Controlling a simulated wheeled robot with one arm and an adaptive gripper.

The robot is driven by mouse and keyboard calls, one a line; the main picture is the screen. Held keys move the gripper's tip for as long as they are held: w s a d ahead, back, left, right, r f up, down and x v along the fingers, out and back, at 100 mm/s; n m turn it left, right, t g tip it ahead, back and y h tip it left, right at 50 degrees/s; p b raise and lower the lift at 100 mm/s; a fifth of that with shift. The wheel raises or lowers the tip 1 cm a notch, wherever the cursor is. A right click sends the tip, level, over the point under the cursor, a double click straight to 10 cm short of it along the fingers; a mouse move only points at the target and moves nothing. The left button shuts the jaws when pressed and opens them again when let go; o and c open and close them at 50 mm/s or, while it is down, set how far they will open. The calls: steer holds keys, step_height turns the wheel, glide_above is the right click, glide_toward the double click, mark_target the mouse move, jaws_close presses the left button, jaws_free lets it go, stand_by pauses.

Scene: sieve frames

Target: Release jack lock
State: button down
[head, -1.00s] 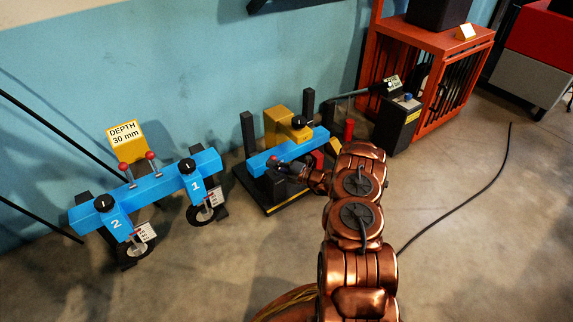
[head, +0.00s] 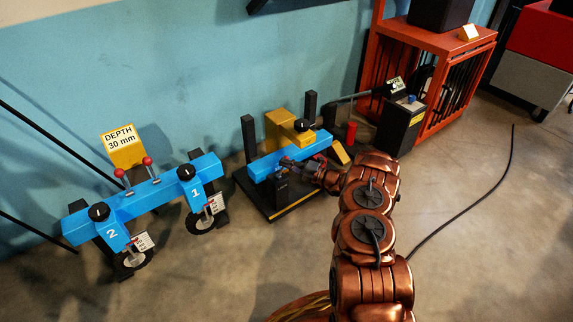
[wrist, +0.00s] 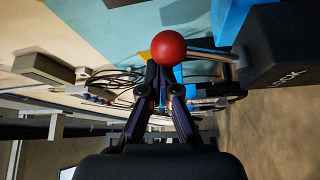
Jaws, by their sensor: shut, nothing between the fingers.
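A red ball knob (wrist: 168,47) on a thin metal lever (wrist: 210,52) shows in the wrist view. The lever runs to a dark block (wrist: 285,45) with partly readable, sideways white lettering like "LOCK". My gripper (wrist: 163,76) is shut and empty, its fingertips just below the knob in the picture; whether they touch it I cannot tell. In the head view my gripper (head: 288,164) is at the front of the blue beam (head: 305,151) on the black-based stand (head: 285,208). The knob is not clear there.
Left stands another blue beam (head: 150,197) with dials, two red-knobbed levers and a yellow "DEPTH 30 mm" sign (head: 123,151). A dark box (head: 400,126) and an orange cage (head: 440,85) stand right. A black cable (head: 470,207) crosses otherwise open floor.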

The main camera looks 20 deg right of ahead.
steer(key=shift+w+d, duration=0.1)
steer(key=shift+d, duration=0.4)
steer(key=s+a+r+p, duration=0.1)
steer(key=s+a+r, duration=0.1)
steer(key=a, duration=0.1)
steer(key=s+d+f+p, duration=0.2)
steer(key=s+d+p, duration=0.1)
steer(key=s+d, duration=0.2)
steer(key=shift+s+f, duration=0.4)
steer(key=shift+s, duration=0.65)
steer(key=shift+d, duration=0.1)
